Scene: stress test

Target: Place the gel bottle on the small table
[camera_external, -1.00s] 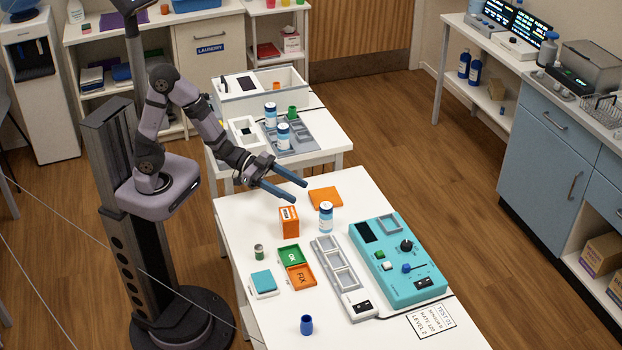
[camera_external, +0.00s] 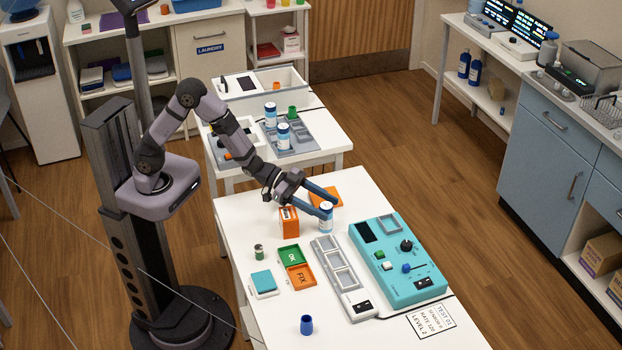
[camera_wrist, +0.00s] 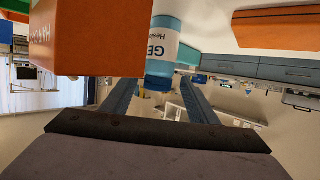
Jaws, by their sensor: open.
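The gel bottle (camera_external: 326,222) is a white bottle with a blue label, standing upright on the front white table (camera_external: 245,235). It also shows in the wrist view (camera_wrist: 161,62), with "GE" readable on its label. My gripper (camera_external: 333,208) is open, its two blue fingers reaching down toward the bottle's upper part. In the wrist view, the bottle shows between the spread fingers (camera_wrist: 148,92); whether either touches it I cannot tell. A smaller white table (camera_external: 330,150) stands behind the front one. Two similar blue-and-white bottles (camera_external: 284,136) stand on it.
An orange box (camera_external: 289,222) stands close left of the gel bottle, and a flat orange piece (camera_external: 322,194) lies behind it. A grey tray (camera_external: 340,270) and a teal device (camera_external: 405,270) lie in front. A blue cup (camera_external: 306,325) is near the front edge.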

